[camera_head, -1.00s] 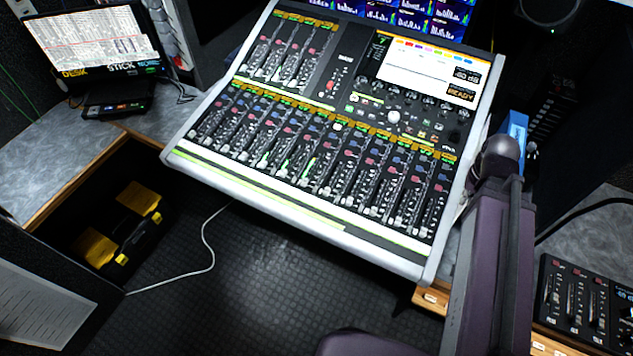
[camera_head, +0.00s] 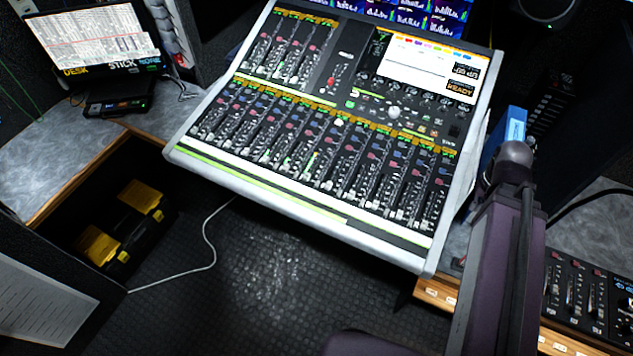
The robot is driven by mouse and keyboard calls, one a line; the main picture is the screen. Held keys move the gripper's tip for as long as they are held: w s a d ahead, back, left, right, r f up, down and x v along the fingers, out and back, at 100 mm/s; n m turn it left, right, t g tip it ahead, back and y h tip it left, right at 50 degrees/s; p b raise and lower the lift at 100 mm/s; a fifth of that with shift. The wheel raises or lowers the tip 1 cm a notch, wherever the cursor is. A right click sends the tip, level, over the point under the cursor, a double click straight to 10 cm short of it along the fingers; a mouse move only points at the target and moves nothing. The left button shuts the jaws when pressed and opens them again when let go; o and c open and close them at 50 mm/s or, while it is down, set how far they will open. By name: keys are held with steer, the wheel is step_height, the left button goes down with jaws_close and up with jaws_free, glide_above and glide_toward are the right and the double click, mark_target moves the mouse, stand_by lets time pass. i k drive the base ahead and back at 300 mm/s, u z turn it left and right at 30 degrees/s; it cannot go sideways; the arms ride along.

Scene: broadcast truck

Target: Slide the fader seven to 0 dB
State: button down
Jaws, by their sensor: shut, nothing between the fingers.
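The mixing console (camera_head: 300,205) stands in the middle of the view, its surface tilted. A long lower row of faders (camera_head: 310,165) runs across its front, with dark tracks and small pale caps. The channel numbers are too small to read, so I cannot tell for sure which fader is seven or where its cap stands. The console screen (camera_head: 425,68) has a small dB readout (camera_head: 464,71) above the word READY. My purple arm link rises at the right, beside the console's right edge. My gripper is not in view.
A shorter fader bank (camera_head: 288,50) sits at the console's upper left. A laptop-like screen (camera_head: 92,45) stands at the left. A yellow and black case (camera_head: 122,225) lies below the left counter. A small control panel (camera_head: 578,300) is at lower right, and a blue object (camera_head: 506,130) stands behind my arm.

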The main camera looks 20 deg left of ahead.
mark_target(315, 164)
steer(key=k, duration=1.1)
steer(key=u, duration=0.95)
steer(key=i, duration=1.05)
steer(key=z, duration=0.1)
